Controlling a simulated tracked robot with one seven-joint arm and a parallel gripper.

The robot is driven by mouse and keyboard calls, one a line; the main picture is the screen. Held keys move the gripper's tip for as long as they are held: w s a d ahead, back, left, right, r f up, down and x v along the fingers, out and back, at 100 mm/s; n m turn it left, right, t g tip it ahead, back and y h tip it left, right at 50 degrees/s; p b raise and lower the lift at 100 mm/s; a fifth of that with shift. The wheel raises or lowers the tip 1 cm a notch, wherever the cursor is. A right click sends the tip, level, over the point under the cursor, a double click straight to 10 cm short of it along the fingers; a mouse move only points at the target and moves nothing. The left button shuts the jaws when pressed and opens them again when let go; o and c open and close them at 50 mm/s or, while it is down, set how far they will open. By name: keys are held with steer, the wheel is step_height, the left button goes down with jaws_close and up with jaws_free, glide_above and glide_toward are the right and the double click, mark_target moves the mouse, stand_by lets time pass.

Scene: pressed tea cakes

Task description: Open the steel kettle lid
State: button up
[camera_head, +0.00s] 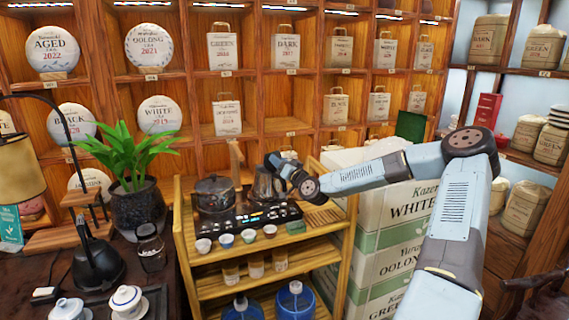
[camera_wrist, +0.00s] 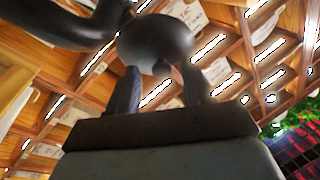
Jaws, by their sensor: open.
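The steel kettle (camera_head: 265,188) stands on the black stove top of the wooden cart, partly hidden behind my wrist. My gripper (camera_head: 273,163) is at the kettle's top; its fingers are hard to make out in the head view. In the wrist view my gripper (camera_wrist: 158,85) is open, its two dark fingers apart. A dark rounded knob (camera_wrist: 155,42), seemingly the kettle lid's, shows between and beyond the fingertips. I cannot tell whether the fingers touch it. A thick dark curved handle (camera_wrist: 60,22) crosses the upper left. The lid itself is not clearly visible.
A dark lidded pot (camera_head: 215,194) stands just left of the kettle. Several small cups (camera_head: 226,241) line the cart's front edge. A potted plant (camera_head: 138,205) and lamp (camera_head: 95,262) are at left. Stacked white boxes (camera_head: 400,215) stand right, below my arm. Shelves fill the back.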

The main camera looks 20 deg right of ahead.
steer(key=v, duration=1.3)
steer(key=shift+s+f, duration=0.2)
steer(key=s+a+f+n+g+h, duration=0.2)
steer(key=s+a+f+n+g, duration=0.45)
steer(key=g, duration=0.25)
steer(key=s+d+r+m+g+h, duration=0.25)
steer(key=s+r+h, duration=0.35)
steer(key=s+r, duration=0.9)
steer(key=s+a+r+m+g+y, duration=0.1)
steer(key=s+r, duration=0.3)
steer(key=s, duration=0.5)
steer(key=s+a+r+m, duration=0.1)
steer(key=s+r, duration=0.3)
steer(key=s, duration=0.5)
steer(key=shift+r+g+y, duration=0.25)
steer(key=shift+g+y, duration=0.1)
steer(key=shift+y, duration=0.05)
